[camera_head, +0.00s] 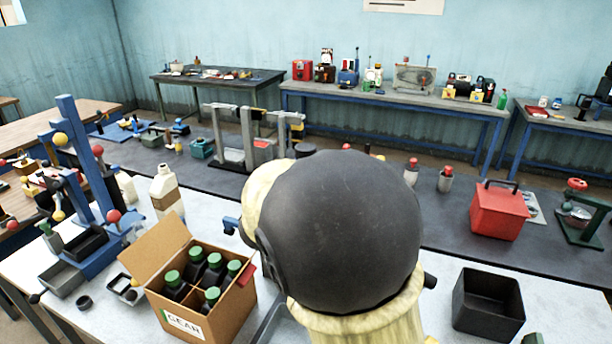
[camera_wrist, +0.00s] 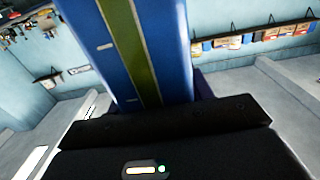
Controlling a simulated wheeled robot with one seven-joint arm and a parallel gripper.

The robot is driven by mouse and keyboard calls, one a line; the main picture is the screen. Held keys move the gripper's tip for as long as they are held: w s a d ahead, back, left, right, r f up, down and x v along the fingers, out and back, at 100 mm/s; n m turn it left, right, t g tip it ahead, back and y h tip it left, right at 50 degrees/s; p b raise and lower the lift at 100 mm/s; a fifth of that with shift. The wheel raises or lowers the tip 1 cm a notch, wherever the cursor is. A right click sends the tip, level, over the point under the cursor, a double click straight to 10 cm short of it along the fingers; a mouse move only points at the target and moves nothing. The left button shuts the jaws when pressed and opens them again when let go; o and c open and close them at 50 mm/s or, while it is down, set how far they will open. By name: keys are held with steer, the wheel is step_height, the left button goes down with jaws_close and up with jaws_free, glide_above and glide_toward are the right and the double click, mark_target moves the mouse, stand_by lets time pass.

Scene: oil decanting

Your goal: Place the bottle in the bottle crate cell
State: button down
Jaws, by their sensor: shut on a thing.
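The bottle crate (camera_head: 228,312) is an open cardboard box on the pale table at the lower left in the head view, with one flap raised at the back. Several dark bottles with green caps (camera_head: 213,262) stand upright in it. My arm stands just right of the crate and hides my gripper in that view. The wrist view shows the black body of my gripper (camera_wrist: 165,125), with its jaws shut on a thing. A tall blue thing with an olive stripe (camera_wrist: 138,50) rises close beyond it. I take this as the held bottle, but its cap and base are out of view.
A black open bin (camera_head: 488,305) stands at the lower right. A blue stand (camera_head: 75,150) and a white jug (camera_head: 165,188) are left of and behind the crate. A red box (camera_head: 500,212) and several small red-topped containers stand on the dark bench behind my arm.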

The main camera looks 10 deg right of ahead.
steer(key=shift+a+r, duration=0.1)
steer(key=shift+a, duration=0.1)
stand_by(0.3)
